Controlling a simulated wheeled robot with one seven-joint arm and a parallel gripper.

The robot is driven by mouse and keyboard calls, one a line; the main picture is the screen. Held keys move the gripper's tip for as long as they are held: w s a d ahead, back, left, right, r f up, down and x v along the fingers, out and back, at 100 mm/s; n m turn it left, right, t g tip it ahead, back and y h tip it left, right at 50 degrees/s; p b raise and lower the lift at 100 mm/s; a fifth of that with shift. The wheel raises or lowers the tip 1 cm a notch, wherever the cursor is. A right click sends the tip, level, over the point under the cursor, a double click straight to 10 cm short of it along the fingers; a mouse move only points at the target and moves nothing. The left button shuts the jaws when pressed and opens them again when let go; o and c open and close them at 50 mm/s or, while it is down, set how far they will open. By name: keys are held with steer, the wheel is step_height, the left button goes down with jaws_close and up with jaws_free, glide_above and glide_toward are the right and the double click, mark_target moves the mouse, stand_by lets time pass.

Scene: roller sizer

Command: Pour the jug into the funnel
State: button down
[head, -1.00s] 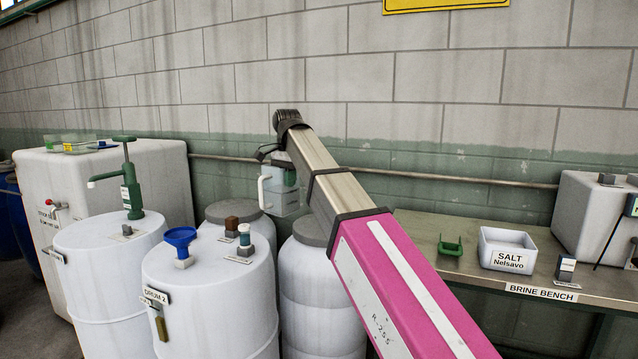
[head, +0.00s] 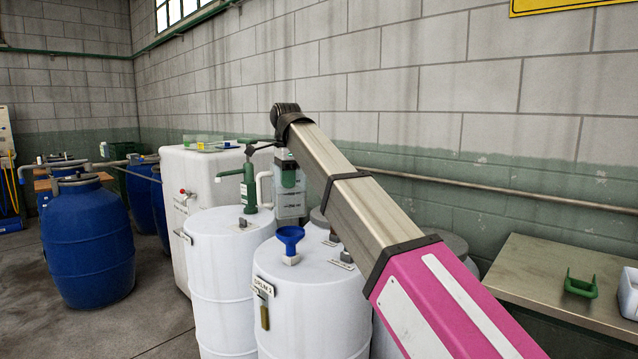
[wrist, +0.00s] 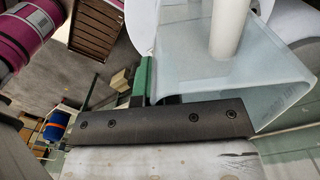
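The jug (head: 291,208) is a clear, pale box-like vessel with a white handle; in the head view it hangs upright in the air behind the drums. My gripper (head: 288,179), with green fingers, is shut on the jug's upper part. The jug (wrist: 200,82) fills the upper right of the wrist view beside my gripper (wrist: 155,92); the finger contact is partly hidden.
A white drum with a green hand pump (head: 249,188) stands left of DRUM 2, close to the jug in the picture. A white tank (head: 185,165) is behind it. Blue barrels (head: 88,240) stand left; a bench with a green holder (head: 580,285) is right. Floor at front left is clear.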

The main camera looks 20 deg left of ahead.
mark_target(289, 205)
steer(key=s+a+f+g+y, duration=0.1)
steer(key=g+y, duration=0.1)
steer(key=y, duration=0.1)
steer(key=s+a+f+g+y, duration=0.1)
steer(key=g+y, duration=0.2)
steer(key=s+a+f+g+y, duration=0.1)
steer(key=g+y, duration=0.1)
steer(key=g, duration=0.1)
steer(key=shift+s+a+f+y, duration=0.15)
steer(key=shift+s+y, duration=0.05)
steer(key=shift+y, duration=0.2)
steer(key=shift+w+d+f+g+y, duration=0.25)
steer(key=shift+f+g+y, duration=0.4)
steer(key=shift+f, duration=0.1)
steer(key=shift+w+d+f+g+y, duration=0.2)
steer(key=shift+d+f+g+y, duration=0.1)
steer(key=shift+f+g+y, duration=0.35)
steer(key=shift+w+d+f+g+y, duration=0.25)
steer(key=shift+f+g+y, duration=0.35)
steer(key=shift+f+y, duration=0.15)
steer(key=shift+w+d+g+y, duration=0.4)
steer(key=shift+d+g+y, duration=0.05)
steer(key=shift+g+y, duration=0.3)
steer(key=shift+w+d+g+y, duration=0.4)
steer(key=shift+g+y, duration=0.3)
steer(key=shift+g, duration=0.05)
steer(key=shift+r, duration=0.1)
